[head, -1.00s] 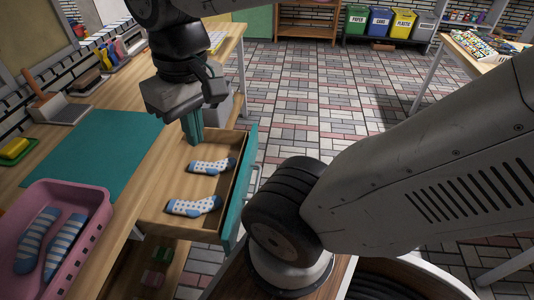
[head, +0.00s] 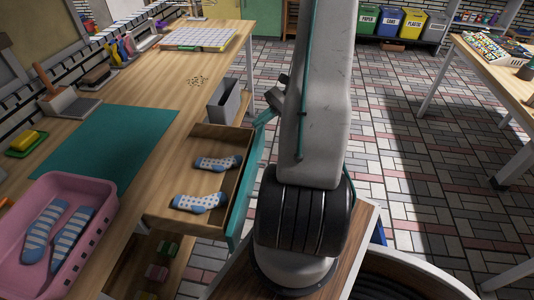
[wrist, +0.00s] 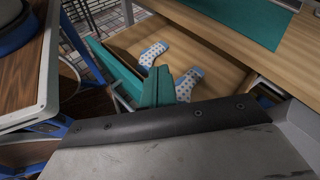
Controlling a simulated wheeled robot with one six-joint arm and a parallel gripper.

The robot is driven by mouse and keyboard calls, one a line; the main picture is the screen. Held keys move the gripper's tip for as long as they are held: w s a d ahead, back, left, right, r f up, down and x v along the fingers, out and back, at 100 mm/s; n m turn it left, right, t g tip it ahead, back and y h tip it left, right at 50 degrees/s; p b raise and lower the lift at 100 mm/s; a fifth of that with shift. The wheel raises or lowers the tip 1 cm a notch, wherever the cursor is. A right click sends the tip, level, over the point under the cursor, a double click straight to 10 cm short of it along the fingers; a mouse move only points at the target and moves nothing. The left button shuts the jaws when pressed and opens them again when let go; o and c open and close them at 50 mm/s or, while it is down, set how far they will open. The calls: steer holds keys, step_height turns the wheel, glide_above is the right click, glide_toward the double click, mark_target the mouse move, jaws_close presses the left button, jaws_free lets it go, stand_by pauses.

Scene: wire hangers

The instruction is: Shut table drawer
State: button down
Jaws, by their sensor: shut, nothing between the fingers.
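The table drawer (head: 233,190) is pulled out, with its teal front panel standing away from the wooden table (head: 150,135). Two blue-and-white dotted socks lie in it, a far one (head: 218,162) and a near one (head: 200,202). The wrist view shows the drawer front (wrist: 120,76) and the socks (wrist: 153,53) too. My gripper (wrist: 168,86) has teal fingers, shut and empty, close to the drawer front in that view. Whether they touch it I cannot tell. In the head view my arm hides most of the gripper beyond the drawer's far end.
A pink basket (head: 95,235) with striped socks and a teal mat (head: 105,145) are on the table. A grey bin (head: 226,102) stands beyond the drawer. Tiled floor to the right is open up to another table (head: 480,75).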

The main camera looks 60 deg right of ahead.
steer(key=s+d+f+m+t+h, duration=0.2)
steer(key=s+d+f+m+t, duration=0.5)
steer(key=f, duration=0.4)
steer(key=m+t+h, duration=0.3)
steer(key=m+t, duration=0.1)
steer(key=m, duration=0.1)
glide_toward(260, 153)
steer(key=x, duration=0.6)
steer(key=shift+s+a+r, duration=0.1)
steer(key=shift+a+r, duration=0.05)
steer(key=shift+r, duration=0.05)
steer(key=shift+w+a+h, duration=0.15)
steer(key=shift+w+h, duration=0.15)
steer(key=shift+w, duration=0.15)
